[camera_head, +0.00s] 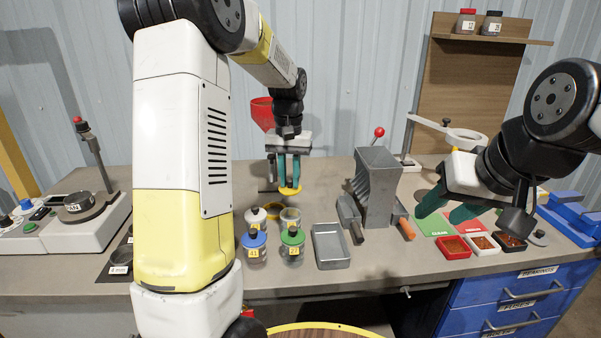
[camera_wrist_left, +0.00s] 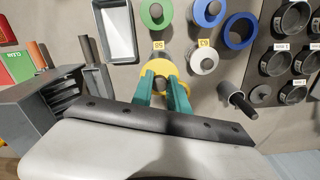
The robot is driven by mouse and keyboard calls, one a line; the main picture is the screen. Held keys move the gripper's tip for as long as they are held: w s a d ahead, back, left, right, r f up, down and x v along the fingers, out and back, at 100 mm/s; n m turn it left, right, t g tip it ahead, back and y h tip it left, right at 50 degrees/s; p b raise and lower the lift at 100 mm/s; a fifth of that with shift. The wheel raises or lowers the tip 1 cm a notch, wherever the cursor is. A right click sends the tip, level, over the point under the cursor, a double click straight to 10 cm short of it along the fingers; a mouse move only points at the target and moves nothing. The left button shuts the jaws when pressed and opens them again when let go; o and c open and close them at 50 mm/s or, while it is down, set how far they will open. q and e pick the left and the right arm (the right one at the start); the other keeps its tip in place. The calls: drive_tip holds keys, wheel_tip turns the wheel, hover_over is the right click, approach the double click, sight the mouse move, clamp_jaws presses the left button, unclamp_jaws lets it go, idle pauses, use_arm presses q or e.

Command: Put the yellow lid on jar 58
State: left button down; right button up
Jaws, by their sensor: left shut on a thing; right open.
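My left gripper (camera_head: 289,183) is shut on the yellow lid (camera_head: 290,190), holding it above the back row of jars. The lid also shows between the teal fingertips in the left wrist view (camera_wrist_left: 154,71). Jar 58 (camera_head: 290,217) is a clear jar behind the green-lidded jar; its top looks uncovered, below and apart from the lid in the head view. Its label 58 (camera_wrist_left: 157,45) shows just past the lid in the left wrist view, where the lid hides most of the jar. My right gripper (camera_head: 448,208) is open and empty at the right.
White-lidded jar 63 (camera_wrist_left: 203,60) stands beside jar 58. Blue-lidded jar 41 (camera_head: 254,243) and green-lidded jar 27 (camera_head: 292,241) stand in front. A metal tray (camera_head: 331,263) and grey hopper (camera_head: 377,188) are to the right. Red funnel (camera_head: 262,112) is behind.

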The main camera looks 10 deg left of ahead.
use_arm(q)
wheel_tip(320, 180, down, 8)
idle(0.8)
idle(0.7)
drive_tip(key=c, duration=1.2)
unclamp_jaws()
wheel_tip(320, 180, up, 8)
drive_tip(key=shift+f, duration=0.15)
drive_tip(key=s+d+r+t+h, duration=0.1)
drive_tip(key=s+r+t, duration=0.2)
drive_tip(key=s, duration=0.9)
drive_tip(key=s+d+r+t+h, duration=0.1)
drive_tip(key=s+r+t, duration=0.2)
drive_tip(key=s+r, duration=0.5)
drive_tip(key=s, duration=0.4)
